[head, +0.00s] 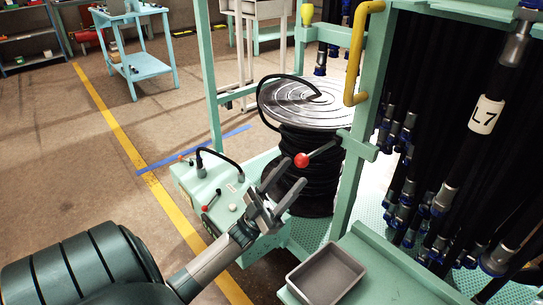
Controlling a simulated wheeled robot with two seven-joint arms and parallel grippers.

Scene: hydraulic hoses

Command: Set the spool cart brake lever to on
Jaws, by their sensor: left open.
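The spool cart (344,190) has a teal frame and carries a spool (318,108) wound with black hose. A lever with a red ball knob (302,159) sticks out to the left from a bracket on the cart's upright post. It looks like the brake lever; no on or off marking is readable. My left gripper (293,174) is open, its fingers pointing up and right toward the red knob. The fingertips are just below and left of the knob; I cannot tell whether they touch it. My right gripper is not in view.
A teal control box (222,198) with a smaller red-knobbed lever lies behind my left gripper. A grey tray (326,272) sits at the front. Black hoses (470,150), one labelled L7, hang at right. A yellow handle (357,60) is on the post.

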